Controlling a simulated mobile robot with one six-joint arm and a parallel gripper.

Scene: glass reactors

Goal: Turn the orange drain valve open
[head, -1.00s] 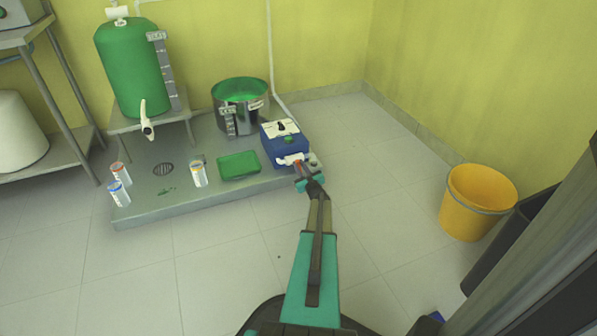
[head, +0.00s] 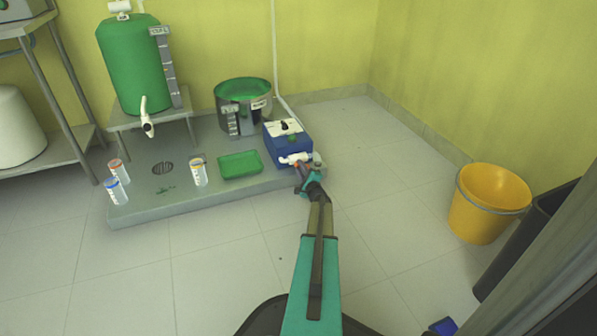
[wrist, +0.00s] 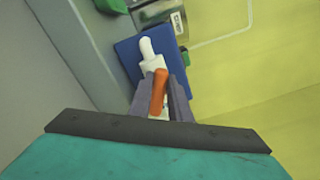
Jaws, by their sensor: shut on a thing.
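The orange drain valve handle (wrist: 158,93) is a short lever on a white pipe fitting (wrist: 151,58) at the front of a blue box (head: 288,144). In the wrist view the handle stands between the two grey fingers of my gripper (wrist: 163,98), tilted a little from the picture's vertical. My gripper is shut on it. In the head view my gripper (head: 301,178) is at the front right corner of the platform, and mostly covers the orange handle. The white fitting shows just above it (head: 296,158).
A green tray (head: 240,164) lies left of the blue box. A steel pot with green liquid (head: 243,104) stands behind. A green tank (head: 133,65) and several sample bottles (head: 199,172) are on the left. A yellow bucket (head: 487,203) stands on the floor at right.

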